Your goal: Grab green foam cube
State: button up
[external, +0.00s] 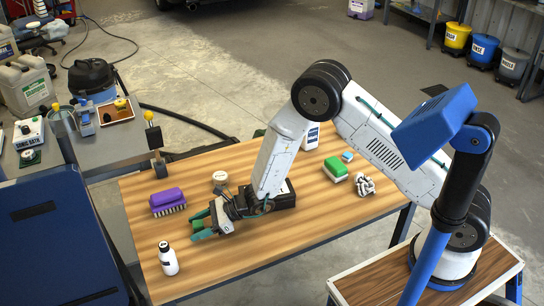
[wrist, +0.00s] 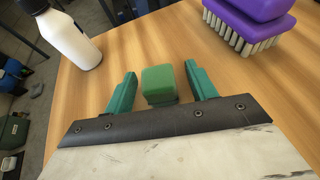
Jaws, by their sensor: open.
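The green foam cube (wrist: 158,84) sits on the wooden table between the two teal fingers of my gripper (wrist: 161,92) in the wrist view. The fingers are open, with a gap on each side of the cube. In the external view my gripper (external: 200,228) is low over the left part of the table. The cube (external: 198,224) is partly hidden there by the fingers.
A purple brush (wrist: 248,22) stands beyond the cube on the right, and a white bottle (wrist: 68,38) on the left. Farther right on the table (external: 250,250) are a green and white sponge (external: 336,170) and a crumpled cloth (external: 363,185).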

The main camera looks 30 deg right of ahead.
jog(key=c, duration=1)
jog(key=shift+c, duration=0.2)
